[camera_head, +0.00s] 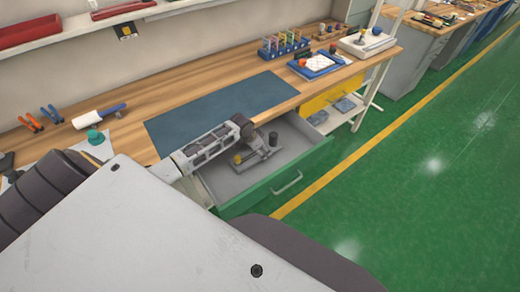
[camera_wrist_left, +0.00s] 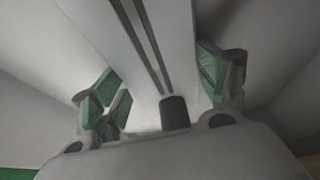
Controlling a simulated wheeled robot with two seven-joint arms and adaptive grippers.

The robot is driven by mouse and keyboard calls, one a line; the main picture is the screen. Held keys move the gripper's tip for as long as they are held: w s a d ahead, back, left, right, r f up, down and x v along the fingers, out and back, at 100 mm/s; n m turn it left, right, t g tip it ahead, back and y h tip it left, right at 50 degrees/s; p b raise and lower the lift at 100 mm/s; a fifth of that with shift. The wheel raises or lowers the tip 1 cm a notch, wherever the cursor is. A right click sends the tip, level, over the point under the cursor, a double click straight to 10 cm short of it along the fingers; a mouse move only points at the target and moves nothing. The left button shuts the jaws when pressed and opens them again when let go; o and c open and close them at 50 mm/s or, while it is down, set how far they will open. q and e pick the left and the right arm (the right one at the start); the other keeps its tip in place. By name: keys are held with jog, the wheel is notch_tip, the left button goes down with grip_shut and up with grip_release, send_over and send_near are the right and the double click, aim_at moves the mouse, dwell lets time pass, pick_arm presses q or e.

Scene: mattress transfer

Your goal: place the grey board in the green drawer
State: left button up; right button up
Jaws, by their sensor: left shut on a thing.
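The green drawer (camera_head: 289,182) is pulled out below the workbench, with its grey inside showing. My left gripper (camera_head: 256,156) is over the drawer, its fingers small and hard to make out in the head view. In the left wrist view its green-padded fingers (camera_wrist_left: 163,88) stand on both sides of a light grey board (camera_wrist_left: 178,42) with a dark lengthwise groove. The gripper is shut on this board. A short dark cylinder (camera_wrist_left: 174,112) shows between the fingers. Whether the board touches the drawer floor cannot be told. My right gripper is not in view.
A blue-grey mat (camera_head: 225,105) lies on the wooden workbench (camera_head: 160,98). A rack of coloured items (camera_head: 284,45) and a blue tray (camera_head: 317,64) stand towards its far end. Pliers (camera_head: 51,114) lie at left. The green floor right of the drawer is clear.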

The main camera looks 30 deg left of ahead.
aim_at(237, 161)
pick_arm(q)
jog(key=o, duration=1.3)
jog(key=shift+s+a+r, duration=0.1)
jog(key=shift+s+r, duration=0.1)
jog(key=shift+r, duration=0.45)
jog(key=shift+s+a+f, duration=0.1)
jog(key=shift+s+a, duration=0.15)
jog(key=shift+s, duration=0.4)
jog(key=shift+s+a, duration=0.65)
jog(key=shift+s, duration=0.95)
jog(key=shift+s+a, duration=0.7)
jog(key=shift+s, duration=0.95)
jog(key=shift+s+a, duration=0.65)
jog(key=shift+s, duration=0.95)
